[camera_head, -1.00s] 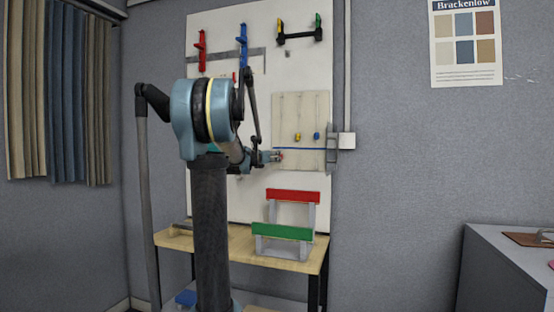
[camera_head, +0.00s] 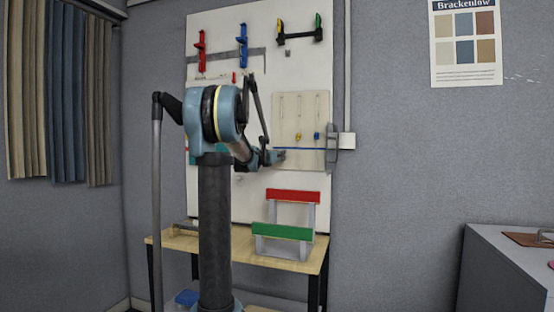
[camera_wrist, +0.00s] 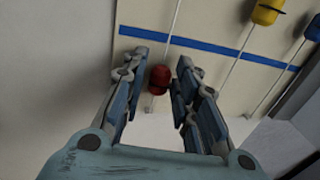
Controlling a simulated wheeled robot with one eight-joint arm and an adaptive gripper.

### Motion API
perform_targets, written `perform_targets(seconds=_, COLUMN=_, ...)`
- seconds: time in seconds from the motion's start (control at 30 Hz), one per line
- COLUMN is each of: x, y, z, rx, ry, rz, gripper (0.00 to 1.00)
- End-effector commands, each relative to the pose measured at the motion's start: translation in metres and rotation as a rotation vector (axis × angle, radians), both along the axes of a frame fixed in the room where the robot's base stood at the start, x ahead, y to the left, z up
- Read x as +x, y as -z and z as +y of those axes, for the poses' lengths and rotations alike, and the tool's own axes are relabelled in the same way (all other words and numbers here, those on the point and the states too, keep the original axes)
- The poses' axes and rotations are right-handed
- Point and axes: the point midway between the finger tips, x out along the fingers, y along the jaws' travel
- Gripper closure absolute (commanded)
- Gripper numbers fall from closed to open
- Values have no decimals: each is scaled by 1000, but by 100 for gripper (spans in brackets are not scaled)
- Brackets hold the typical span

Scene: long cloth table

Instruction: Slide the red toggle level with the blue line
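The red toggle (camera_wrist: 159,78) sits on a thin rod on the pale board (camera_wrist: 215,25). In the wrist view it is below the blue line (camera_wrist: 222,51), clearly apart from it. My gripper (camera_wrist: 160,73) is open, with one finger on each side of the red toggle and a gap showing on both sides. In the head view my gripper (camera_head: 281,156) is at the board's lower left, near the blue line (camera_head: 310,149), and the red toggle is not distinguishable there.
A yellow toggle (camera_wrist: 267,11) and a blue toggle (camera_wrist: 314,27) sit on neighbouring rods to the right, above the line. A grey bracket (camera_head: 332,147) is at the board's right edge. Below stands a workbench (camera_head: 185,242) with a green-topped rack (camera_head: 283,231).

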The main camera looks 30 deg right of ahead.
Motion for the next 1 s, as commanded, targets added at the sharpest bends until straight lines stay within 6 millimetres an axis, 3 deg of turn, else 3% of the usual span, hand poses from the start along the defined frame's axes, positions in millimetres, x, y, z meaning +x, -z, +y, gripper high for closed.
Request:
perform_targets(seconds=0.1, x=0, y=0, z=0, rx=0, ry=0, rz=0, gripper=100)
perform_targets(seconds=0.37, x=1, y=-6, z=1, rx=0, ry=-2, rz=0, gripper=100)
perform_targets(seconds=0.7, x=2, y=-43, z=1, rx=1, ry=-4, rz=1, gripper=100)
perform_targets(seconds=0.97, x=2, y=-44, z=1, rx=1, ry=-4, rz=1, gripper=100)
perform_targets(seconds=1.0, x=2, y=-44, z=1, rx=1, ry=-4, rz=1, gripper=72)
